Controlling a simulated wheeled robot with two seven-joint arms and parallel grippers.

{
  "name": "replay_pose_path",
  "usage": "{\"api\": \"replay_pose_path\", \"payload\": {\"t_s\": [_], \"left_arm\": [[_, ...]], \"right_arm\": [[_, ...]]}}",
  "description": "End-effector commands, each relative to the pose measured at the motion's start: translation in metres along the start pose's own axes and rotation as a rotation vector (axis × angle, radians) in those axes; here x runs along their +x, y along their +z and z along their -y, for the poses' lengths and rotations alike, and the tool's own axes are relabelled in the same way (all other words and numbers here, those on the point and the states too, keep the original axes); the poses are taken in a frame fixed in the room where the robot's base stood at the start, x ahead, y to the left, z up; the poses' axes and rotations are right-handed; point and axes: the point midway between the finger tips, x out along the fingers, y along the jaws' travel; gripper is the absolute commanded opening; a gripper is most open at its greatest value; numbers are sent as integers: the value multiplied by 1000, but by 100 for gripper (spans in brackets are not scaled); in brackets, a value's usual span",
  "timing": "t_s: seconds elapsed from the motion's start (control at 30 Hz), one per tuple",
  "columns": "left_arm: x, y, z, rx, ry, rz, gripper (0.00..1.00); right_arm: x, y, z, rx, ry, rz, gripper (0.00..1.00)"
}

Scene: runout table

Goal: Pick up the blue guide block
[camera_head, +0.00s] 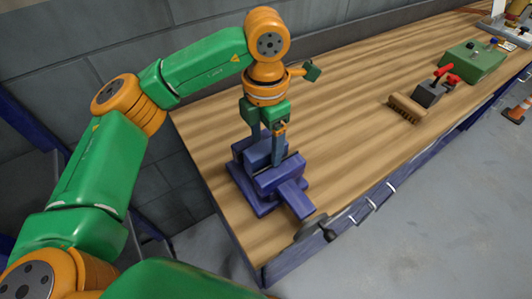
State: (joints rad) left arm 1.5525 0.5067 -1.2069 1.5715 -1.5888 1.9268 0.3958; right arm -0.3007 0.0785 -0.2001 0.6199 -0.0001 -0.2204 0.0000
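A blue stepped fixture (293,199) stands near the left end of the wooden table, with a flat base, raised blocks and a bar jutting toward the front edge. A blue block (259,153) in its upper part shows between the fingers of my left gripper (267,148). The gripper points down from above, its fingers apart, one on the far side and one on the near side of this block. Whether they touch it cannot be made out. The fingertips are partly hidden among the blue parts. My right gripper is out of view.
The wooden table (345,125) is clear right of the fixture. Further along are a brush (407,107), a dark block with a red handle (430,93) and a green box (472,62). A grey block wall (60,50) runs behind. An orange cone (517,112) stands on the floor.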

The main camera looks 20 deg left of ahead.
Motion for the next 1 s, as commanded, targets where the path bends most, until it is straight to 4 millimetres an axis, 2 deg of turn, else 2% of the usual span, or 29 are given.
{"api": "replay_pose_path", "payload": {"t_s": [0.03, 0.2, 0.27, 1.0], "left_arm": [[0, 0, 0, 0, 0, 0, 61], [0, 0, 0, 1, -1, 0, 15], [0, 0, 0, 1, -1, 1, 0], [0, 0, 0, 0, -1, 1, 0]], "right_arm": [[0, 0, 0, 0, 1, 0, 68], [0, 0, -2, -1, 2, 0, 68], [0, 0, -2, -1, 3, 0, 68], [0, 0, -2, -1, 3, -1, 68]]}}
